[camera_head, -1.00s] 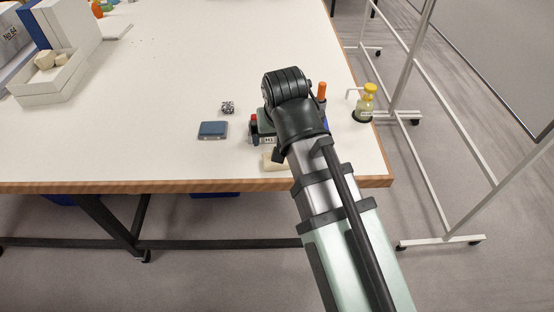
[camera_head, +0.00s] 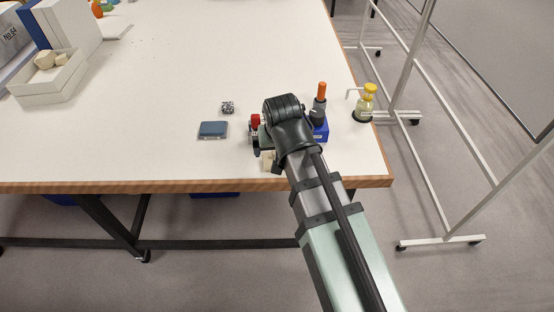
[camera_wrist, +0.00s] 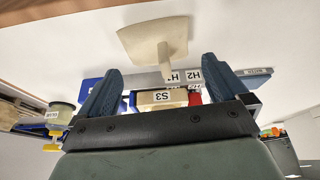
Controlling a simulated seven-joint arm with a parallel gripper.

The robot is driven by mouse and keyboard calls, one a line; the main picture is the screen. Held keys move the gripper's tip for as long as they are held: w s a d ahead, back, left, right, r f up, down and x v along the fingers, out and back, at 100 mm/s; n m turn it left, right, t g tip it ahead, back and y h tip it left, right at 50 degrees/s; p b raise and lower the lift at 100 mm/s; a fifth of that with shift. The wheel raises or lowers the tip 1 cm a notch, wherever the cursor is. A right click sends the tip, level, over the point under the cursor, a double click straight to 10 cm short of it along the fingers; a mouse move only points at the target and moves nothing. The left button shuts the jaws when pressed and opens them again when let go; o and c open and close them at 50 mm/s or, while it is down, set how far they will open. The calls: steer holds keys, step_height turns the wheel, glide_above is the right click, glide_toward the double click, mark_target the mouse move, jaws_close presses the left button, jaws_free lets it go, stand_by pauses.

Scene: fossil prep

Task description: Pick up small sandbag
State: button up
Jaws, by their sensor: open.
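My gripper (camera_wrist: 163,66) shows in the wrist view, its two dark blue fingers apart. Between and beyond them is a cream block (camera_wrist: 150,97) labelled S3, and a grey bar with H1 and H2 labels. A cream fan-shaped piece with a stubby handle (camera_wrist: 150,36) lies past the fingertips; part of a cream piece (camera_head: 267,162) shows beside my wrist in the head view. A flat blue-grey slab (camera_head: 213,130) lies left of my arm. No thing reads clearly as a small sandbag; I cannot tell which it is. My wrist hides the fingers in the head view.
A blue block (camera_head: 320,130) with an orange-topped tool stands right of my wrist, and a red item (camera_head: 255,121) stands left of it. A yellow-capped bottle (camera_head: 367,103) is near the right edge. The table's middle is clear.

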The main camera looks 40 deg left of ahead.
mark_target(268, 158)
steer(key=shift+x, duration=2.35)
steer(key=shift+d, duration=0.1)
steer(key=shift+c, duration=0.4)
steer(key=c, duration=0.8)
steer(key=shift+r, duration=0.1)
